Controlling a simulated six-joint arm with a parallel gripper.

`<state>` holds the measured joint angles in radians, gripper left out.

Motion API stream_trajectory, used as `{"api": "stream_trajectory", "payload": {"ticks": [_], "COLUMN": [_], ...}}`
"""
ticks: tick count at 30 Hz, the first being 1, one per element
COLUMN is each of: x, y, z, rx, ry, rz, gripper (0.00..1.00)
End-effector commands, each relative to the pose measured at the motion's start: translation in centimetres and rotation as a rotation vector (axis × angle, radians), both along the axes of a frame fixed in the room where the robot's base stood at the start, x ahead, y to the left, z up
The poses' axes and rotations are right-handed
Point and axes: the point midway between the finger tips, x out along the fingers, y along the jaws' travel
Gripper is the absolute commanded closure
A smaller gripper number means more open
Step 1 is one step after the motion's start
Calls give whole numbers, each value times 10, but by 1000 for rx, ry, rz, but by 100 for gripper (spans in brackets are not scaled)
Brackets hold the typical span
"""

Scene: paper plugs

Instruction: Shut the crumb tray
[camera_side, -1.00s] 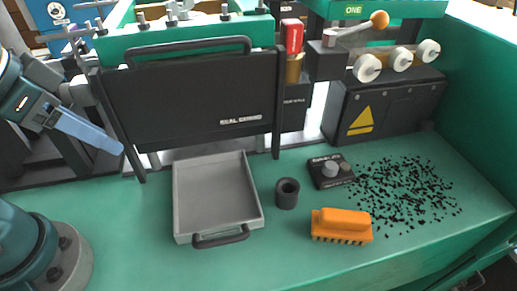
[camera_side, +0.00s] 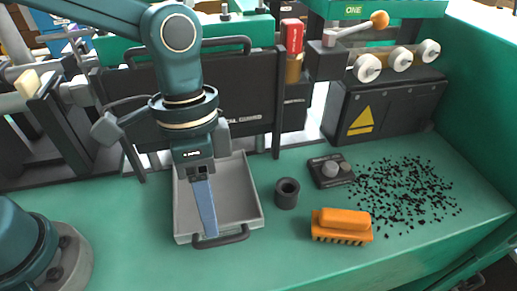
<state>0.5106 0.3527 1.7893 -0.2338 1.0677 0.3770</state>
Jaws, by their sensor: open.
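The crumb tray (camera_side: 240,190) is a shallow grey tray pulled out in front of the machine, below the black panel. Its dark handle (camera_side: 222,238) is on the front edge, facing the near side of the table. My gripper (camera_side: 208,234) points down over the tray, its blue fingers ending close to the handle's left part. The fingers overlap in this view, so the gap between them is hidden. The gripper is open and holds nothing that I can see. I cannot tell whether the fingertips touch the handle or the tray's front wall.
Black crumbs (camera_side: 405,195) lie scattered at the right. The green surface in front of the tray is clear.

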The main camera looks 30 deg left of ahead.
Motion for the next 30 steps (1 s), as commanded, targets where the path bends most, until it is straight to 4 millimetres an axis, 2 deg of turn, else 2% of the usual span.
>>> {"api": "stream_trajectory", "payload": {"ticks": [12, 21, 22, 24, 25, 30], "x": [-8, -7, -7, -7, -8, -7], "y": [-7, -7, -7, -7, -7, -7], "z": [-44, -47, -47, -47, -46, -46], "rx": [1, 0, 0, 0, 0, 0], "ry": [1, -3, -3, -3, -3, -3], "rz": [-1, -1, -1, -1, -1, -1], "gripper": [55, 55, 63, 90, 100, 100]}}
